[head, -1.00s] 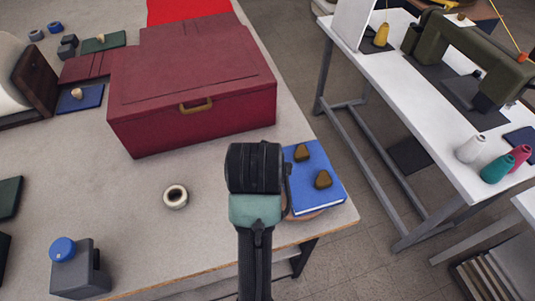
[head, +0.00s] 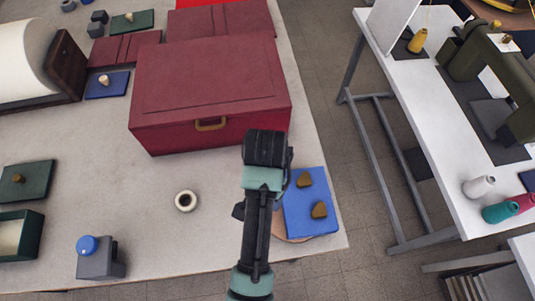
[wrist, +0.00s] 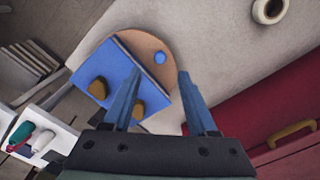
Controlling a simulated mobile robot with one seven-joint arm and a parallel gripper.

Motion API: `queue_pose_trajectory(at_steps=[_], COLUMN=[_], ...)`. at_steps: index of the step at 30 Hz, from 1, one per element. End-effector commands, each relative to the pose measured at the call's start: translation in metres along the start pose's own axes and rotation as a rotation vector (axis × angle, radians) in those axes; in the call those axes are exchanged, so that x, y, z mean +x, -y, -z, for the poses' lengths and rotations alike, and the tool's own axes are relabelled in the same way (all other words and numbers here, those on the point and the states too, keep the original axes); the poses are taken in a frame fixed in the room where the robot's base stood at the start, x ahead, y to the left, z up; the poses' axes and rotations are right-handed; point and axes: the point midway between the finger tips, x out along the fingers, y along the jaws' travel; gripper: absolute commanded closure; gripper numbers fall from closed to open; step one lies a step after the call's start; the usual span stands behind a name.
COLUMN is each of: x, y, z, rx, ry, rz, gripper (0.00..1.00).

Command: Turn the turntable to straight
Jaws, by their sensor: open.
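The turntable is a round tan wooden disc (wrist: 150,43) with a blue dot (wrist: 159,57). A blue panel (wrist: 113,62) lies on it, also seen in the head view (head: 311,222), with two brown wedge-shaped knobs (head: 304,179). In the head view, only a sliver of the disc shows beyond the panel and my arm. My gripper (wrist: 160,75) is open and points down over the disc, its two blue fingers apart with nothing held between them. In the head view, my gripper (head: 267,147) is left of the panel and its fingertips are hidden. I cannot tell whether a finger touches.
A dark red case (head: 210,85) with a brass handle stands just beyond my gripper. A white ring-shaped roll (head: 186,201) lies to the left, with a grey block with a blue knob (head: 100,258) nearer. The table's right edge is close to the panel.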

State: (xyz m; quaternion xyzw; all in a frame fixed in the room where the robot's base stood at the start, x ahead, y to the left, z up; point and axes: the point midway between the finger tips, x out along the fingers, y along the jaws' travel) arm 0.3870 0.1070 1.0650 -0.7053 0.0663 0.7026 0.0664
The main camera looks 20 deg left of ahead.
Motion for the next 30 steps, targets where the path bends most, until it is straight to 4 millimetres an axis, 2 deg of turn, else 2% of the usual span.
queue_pose_trajectory(at_steps=[6,13,18,26,30], x=[0.044,0.076,0.085,0.086,0.086], y=[-0.001,-0.001,0.0,0.0,0.0], z=[-0.001,0.0,0.001,0.001,0.001], rx=[0.001,0.0,0.0,0.0,0.0], ry=[0.003,0.0,-0.003,-0.003,-0.003], rz=[-0.003,-0.001,0.001,0.001,0.001], gripper=[0.42,0.42,0.42,0.42,0.63])
